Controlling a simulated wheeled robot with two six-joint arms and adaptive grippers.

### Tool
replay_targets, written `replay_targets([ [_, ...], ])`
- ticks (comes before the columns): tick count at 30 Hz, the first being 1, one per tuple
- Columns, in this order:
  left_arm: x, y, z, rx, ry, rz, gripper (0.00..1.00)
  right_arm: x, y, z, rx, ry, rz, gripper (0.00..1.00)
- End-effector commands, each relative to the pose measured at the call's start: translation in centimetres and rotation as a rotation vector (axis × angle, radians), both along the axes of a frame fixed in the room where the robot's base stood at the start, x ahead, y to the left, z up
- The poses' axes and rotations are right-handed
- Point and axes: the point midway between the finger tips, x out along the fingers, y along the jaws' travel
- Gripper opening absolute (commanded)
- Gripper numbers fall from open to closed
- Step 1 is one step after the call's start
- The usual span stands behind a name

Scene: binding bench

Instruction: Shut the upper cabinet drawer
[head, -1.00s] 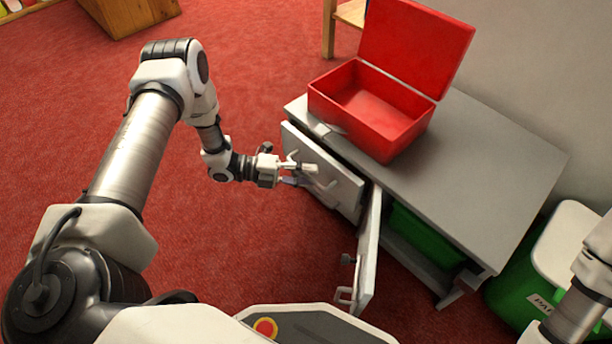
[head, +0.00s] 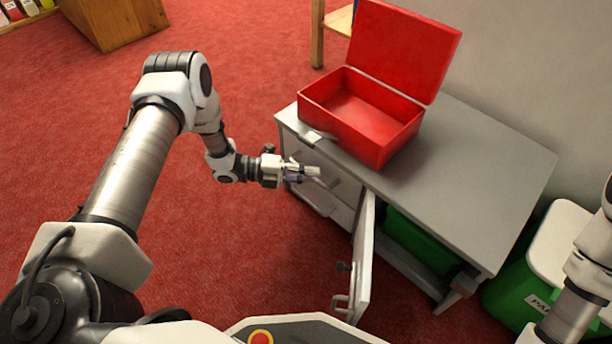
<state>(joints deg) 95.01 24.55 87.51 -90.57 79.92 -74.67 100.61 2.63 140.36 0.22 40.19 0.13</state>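The grey cabinet (head: 460,180) stands right of centre. Its upper drawer (head: 343,186) is on the left part of the front, below the top's edge; its front looks about level with the cabinet front, though a small gap cannot be ruled out. My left gripper (head: 308,176) is right in front of the drawer and partly hides it. Its fingers point at the drawer front near the handle; whether they touch it is unclear. The fingers hold nothing that I can see, and how far apart they are is hard to tell. My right gripper is out of view.
A red box (head: 360,120) with its lid up sits on the cabinet top. The cabinet door (head: 362,262) stands open to the right of the drawer, with something green inside. A green bin (head: 515,290) with a white lid stands at right. Red carpet at left is clear.

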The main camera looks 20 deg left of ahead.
Motion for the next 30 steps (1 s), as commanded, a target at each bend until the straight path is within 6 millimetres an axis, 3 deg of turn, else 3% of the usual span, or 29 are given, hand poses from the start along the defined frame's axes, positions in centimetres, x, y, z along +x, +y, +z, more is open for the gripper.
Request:
replay_targets([
  [1, 0.3, 0.0, 0.1, 0.002, -0.006, 0.003, 0.29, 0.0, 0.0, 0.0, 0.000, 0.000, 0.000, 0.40],
  [2, 0.3, 0.0, 0.1, 0.002, -0.006, 0.003, 0.37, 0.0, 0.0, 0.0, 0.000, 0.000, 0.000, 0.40],
  [14, -0.2, 0.9, 0.2, 0.001, -0.005, 0.004, 0.37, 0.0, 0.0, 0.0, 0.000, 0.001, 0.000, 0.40],
  [24, -3.5, 8.1, 1.4, 0.001, -0.006, 0.007, 0.37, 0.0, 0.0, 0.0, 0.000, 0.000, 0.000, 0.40],
  [30, -4.7, 10.5, 1.7, 0.002, -0.005, 0.001, 0.37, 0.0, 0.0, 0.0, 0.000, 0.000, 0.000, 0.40],
])
